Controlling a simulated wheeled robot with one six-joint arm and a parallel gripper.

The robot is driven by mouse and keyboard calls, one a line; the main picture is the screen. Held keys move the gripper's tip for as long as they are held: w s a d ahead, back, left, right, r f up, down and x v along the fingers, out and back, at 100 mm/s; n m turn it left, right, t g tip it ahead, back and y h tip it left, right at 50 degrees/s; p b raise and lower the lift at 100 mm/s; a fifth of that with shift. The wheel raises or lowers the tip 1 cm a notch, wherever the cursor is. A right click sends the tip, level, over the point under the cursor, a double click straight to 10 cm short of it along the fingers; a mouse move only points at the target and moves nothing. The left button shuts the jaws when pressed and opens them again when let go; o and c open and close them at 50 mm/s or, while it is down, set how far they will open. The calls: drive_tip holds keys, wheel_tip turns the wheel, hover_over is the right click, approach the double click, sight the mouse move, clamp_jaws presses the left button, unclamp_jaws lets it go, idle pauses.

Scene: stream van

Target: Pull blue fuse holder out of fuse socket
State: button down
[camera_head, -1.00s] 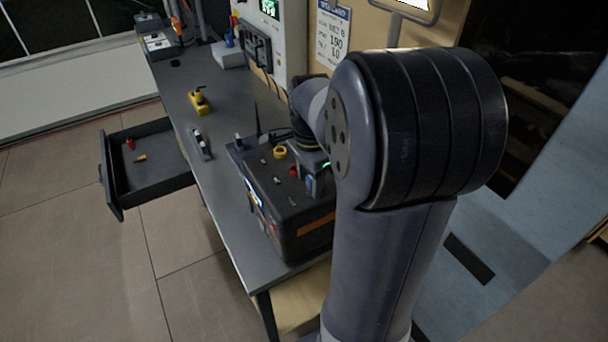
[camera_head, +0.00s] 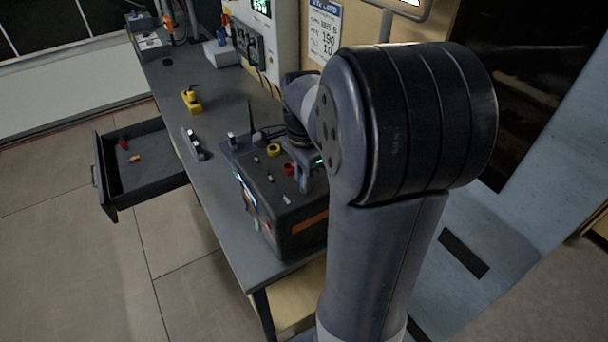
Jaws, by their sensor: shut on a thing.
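My gripper (camera_head: 305,180) points down at the top of a dark equipment box (camera_head: 257,197) on the near end of the bench. It is shut; its fingers are small and partly hidden behind my arm. The blue fuse holder between the fingers cannot be made out clearly. The fuse socket cannot be told apart from the other fittings on the box top, and I cannot tell whether the holder is still seated. A red ring (camera_head: 288,168) and a yellow ring (camera_head: 273,150) are on the box top, left of the fingers.
The grey bench (camera_head: 213,212) runs to the back left, with a yellow tool (camera_head: 191,100) and a dark-and-light tool (camera_head: 194,145) on it. An open drawer (camera_head: 113,187) juts out left. A panel with a green display (camera_head: 262,8) stands behind. My arm hides the right side.

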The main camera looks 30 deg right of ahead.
drive_tip(key=shift+r+p, duration=1.3)
drive_tip(key=shift+r, duration=0.25)
drive_tip(key=shift+r+p, duration=1.45)
drive_tip(key=shift+r, duration=0.05)
drive_tip(key=shift+s, duration=0.1)
